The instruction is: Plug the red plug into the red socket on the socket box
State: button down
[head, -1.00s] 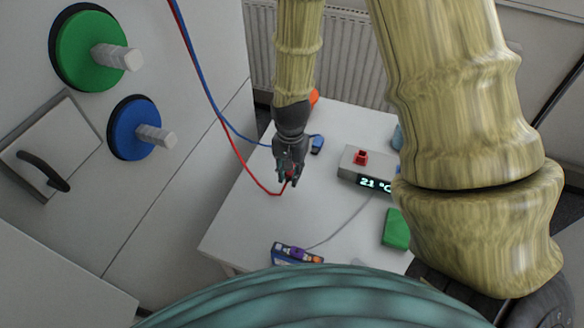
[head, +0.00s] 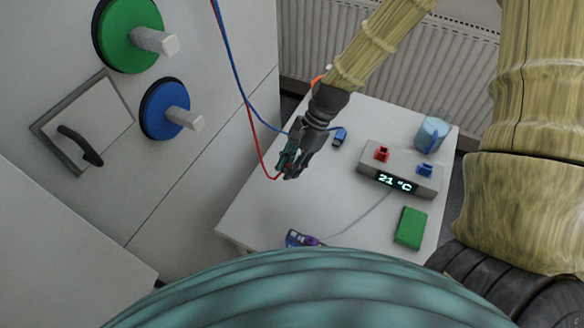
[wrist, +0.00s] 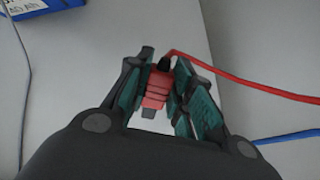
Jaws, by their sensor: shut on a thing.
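My gripper (head: 288,164) is shut on the red plug, above the white table at its left part. In the wrist view the red plug (wrist: 155,92) sits between the teal finger pads of my gripper (wrist: 160,88), with its red cable leaving to the right. In the head view the fingers mostly hide the plug. The grey socket box (head: 408,172) stands on the table to the right of my gripper, apart from it. Its red socket (head: 382,153) is on top at the left, and a blue socket (head: 425,170) is at the right. Its front display reads 21 °C.
A blue plug (head: 339,137) lies on the table behind my gripper. A light-blue cup (head: 432,134) stands behind the box, and a green block (head: 410,228) lies in front of it. A blue box with a purple item (head: 304,239) is at the front edge. Cables hang at left.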

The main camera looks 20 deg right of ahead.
jog(key=shift+w+d+r+m+t+y, duration=0.3)
jog(key=shift+r+m+y, duration=0.2)
jog(key=shift+r+y, duration=0.15)
jog(key=shift+w+d+r+m+t+y, duration=0.2)
jog(key=shift+d+r+m+y, duration=0.05)
jog(key=shift+r+m+y, duration=0.35)
jog(key=shift+w+d+r+m+t+y+p, duration=0.75)
jog(key=shift+d+r+m+t+y, duration=1.9)
jog(key=shift+d, duration=3)
jog(key=s+d+r+m+t+h, duration=0.1)
jog(key=s+d+m+t, duration=0.1)
jog(key=d, duration=0.6)
jog(key=s+d+r+m+t+h+p, duration=0.1)
jog(key=s+d+m+t, duration=0.2)
jog(key=s+d+t, duration=0.2)
jog(key=d+t, duration=0.1)
jog(key=d, duration=0.2)
jog(key=shift+d+r+t, duration=0.15)
jog(key=shift+r+t, duration=0.1)
jog(key=shift+t, duration=0.1)
jog(key=shift+f+b, duration=2.6)
jog(key=shift+f, duration=0.3)
jog(key=shift+p, duration=0.8)
jog(key=shift+f, duration=0.25)
